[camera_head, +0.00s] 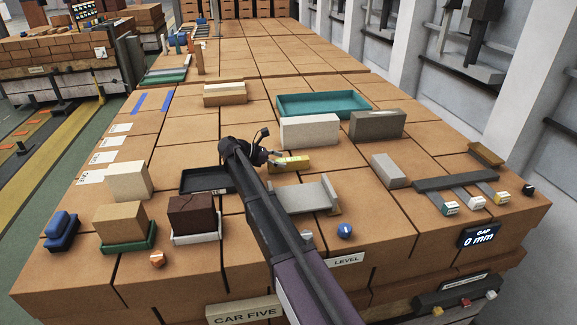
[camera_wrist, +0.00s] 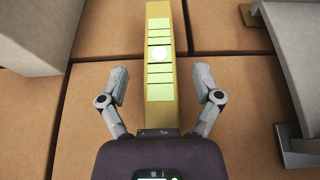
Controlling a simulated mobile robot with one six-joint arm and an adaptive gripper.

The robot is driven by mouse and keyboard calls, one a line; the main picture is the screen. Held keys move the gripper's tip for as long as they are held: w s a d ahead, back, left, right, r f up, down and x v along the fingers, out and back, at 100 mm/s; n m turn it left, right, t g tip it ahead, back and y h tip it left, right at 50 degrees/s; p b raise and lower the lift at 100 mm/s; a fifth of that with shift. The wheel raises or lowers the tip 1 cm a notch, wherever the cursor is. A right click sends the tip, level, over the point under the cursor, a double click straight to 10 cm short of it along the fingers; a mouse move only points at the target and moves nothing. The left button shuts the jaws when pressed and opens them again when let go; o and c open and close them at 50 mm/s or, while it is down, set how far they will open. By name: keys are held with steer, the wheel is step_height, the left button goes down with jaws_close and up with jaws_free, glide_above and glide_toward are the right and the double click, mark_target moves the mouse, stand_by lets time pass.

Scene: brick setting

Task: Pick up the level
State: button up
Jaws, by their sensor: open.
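The level is a yellow bar with a pale green marked face and a round white spot. In the head view the level (camera_head: 290,163) lies on the brick table top, just beyond my arm's end. In the wrist view the level (camera_wrist: 159,60) runs lengthwise up the middle. My gripper (camera_wrist: 162,88) is open, one finger on each side of the level's near end, with a gap to it on both sides. In the head view my gripper (camera_head: 276,160) is small and dark beside the level, and its fingers are hard to make out.
A white block (camera_head: 310,131) and a teal tray (camera_head: 322,104) stand behind the level. A grey metal channel (camera_head: 300,196) lies in front of it. A dark tray (camera_head: 205,180) is to the left. A light grey block (camera_head: 389,170) is to the right, with clear surface between.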

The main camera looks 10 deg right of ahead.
mark_target(280, 160)
jaws_close()
stand_by(0.3)
steer(key=shift+r, duration=0.1)
step_height(280, 160, up, 10)
steer(key=p, duration=1)
stand_by(0.8)
